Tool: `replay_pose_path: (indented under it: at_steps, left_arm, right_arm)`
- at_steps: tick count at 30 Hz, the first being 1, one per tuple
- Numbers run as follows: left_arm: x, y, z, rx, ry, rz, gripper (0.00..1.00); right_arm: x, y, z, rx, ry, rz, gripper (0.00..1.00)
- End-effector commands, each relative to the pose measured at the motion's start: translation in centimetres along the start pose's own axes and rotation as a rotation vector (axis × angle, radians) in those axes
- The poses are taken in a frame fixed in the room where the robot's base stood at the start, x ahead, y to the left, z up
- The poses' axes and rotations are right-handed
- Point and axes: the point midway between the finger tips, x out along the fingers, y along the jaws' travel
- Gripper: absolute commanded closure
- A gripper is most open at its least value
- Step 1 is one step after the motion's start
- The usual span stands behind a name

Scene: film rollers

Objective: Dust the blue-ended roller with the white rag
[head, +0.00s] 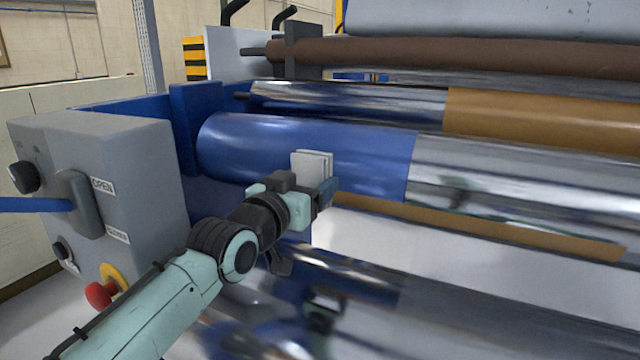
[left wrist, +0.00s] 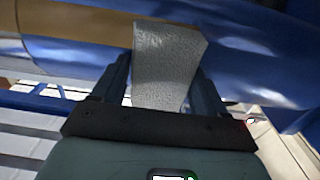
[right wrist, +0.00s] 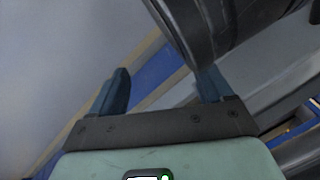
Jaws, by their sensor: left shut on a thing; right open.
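The blue-ended roller (head: 370,150) lies across the machine, its blue end at the left and bright metal to the right. My left gripper (head: 322,190) is shut on the white rag (head: 312,163), a folded pale pad held against or just in front of the blue end. In the left wrist view the rag (left wrist: 168,65) stands between the fingers, with the blue surface (left wrist: 245,60) behind it. Whether rag and roller touch I cannot tell. My right gripper (right wrist: 160,88) is open and empty in the right wrist view; it is not visible in the head view.
A grey control box (head: 120,185) with knobs and a red button (head: 98,294) stands at the left, close to my left arm. A roller with an orange-brown section (head: 540,122) and a brown roller (head: 450,57) lie above. A lower metal roller (head: 450,305) runs below.

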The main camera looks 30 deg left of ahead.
Motion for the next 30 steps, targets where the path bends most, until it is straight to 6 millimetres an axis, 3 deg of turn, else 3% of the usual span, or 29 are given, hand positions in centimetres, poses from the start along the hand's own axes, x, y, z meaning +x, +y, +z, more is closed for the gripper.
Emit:
replay_pose_path:
  at_steps: [11,22,30]
  left_arm:
    - [0.1,-2.1,0.3,0.001,-0.004,-0.007,0.51]
    - [-0.1,-5.1,0.4,0.000,-0.003,-0.006,0.51]
    - [-0.2,-5.5,0.2,0.002,-0.004,-0.008,0.51]
  right_arm:
    - [0.1,0.0,0.0,0.000,0.000,0.000,0.20]
    - [1.4,0.2,0.0,0.000,0.000,0.000,0.20]
    - [1.4,0.3,0.0,0.000,0.000,0.000,0.20]
